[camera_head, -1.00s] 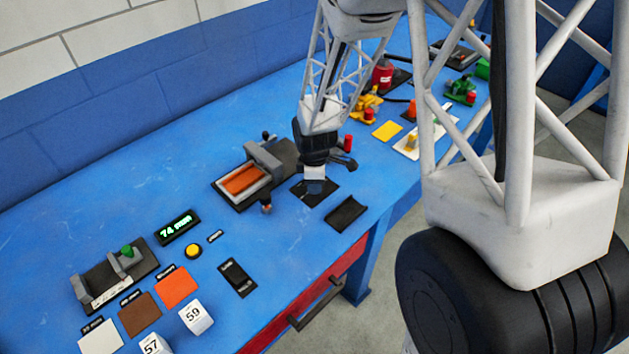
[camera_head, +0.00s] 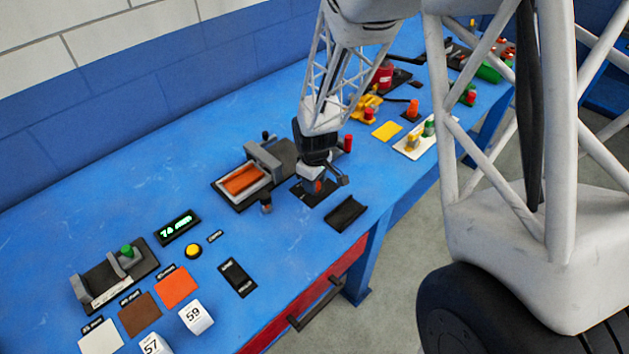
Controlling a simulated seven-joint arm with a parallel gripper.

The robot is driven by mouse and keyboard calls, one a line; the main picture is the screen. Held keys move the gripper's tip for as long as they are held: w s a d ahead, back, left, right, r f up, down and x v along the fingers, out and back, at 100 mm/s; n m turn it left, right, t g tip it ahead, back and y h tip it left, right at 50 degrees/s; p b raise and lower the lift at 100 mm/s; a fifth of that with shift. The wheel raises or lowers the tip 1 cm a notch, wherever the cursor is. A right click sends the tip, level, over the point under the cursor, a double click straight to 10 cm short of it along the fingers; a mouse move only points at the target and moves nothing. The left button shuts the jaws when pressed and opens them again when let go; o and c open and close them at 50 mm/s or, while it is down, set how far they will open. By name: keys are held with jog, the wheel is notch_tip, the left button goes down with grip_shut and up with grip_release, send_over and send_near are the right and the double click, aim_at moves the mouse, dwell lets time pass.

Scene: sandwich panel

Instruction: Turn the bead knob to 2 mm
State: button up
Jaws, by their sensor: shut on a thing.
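My gripper (camera_head: 315,187) points down over a small black plate (camera_head: 327,196) near the middle of the bench. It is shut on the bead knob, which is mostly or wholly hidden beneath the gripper. A small orange-red spot shows low on the gripper's near side; I cannot tell what part it is. The knob's pointer and scale cannot be read from here.
A grey clamp-like fixture with an orange-brown strip (camera_head: 243,180) stands just left of my gripper. A black cradle (camera_head: 346,214) lies in front. A red cylinder (camera_head: 348,143) stands close behind. A green display reading 74 mm (camera_head: 178,227) is farther left.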

jog(key=m, duration=0.5)
dwell(0.4)
jog(key=o, duration=0.9)
jog(key=shift+r, duration=3.9)
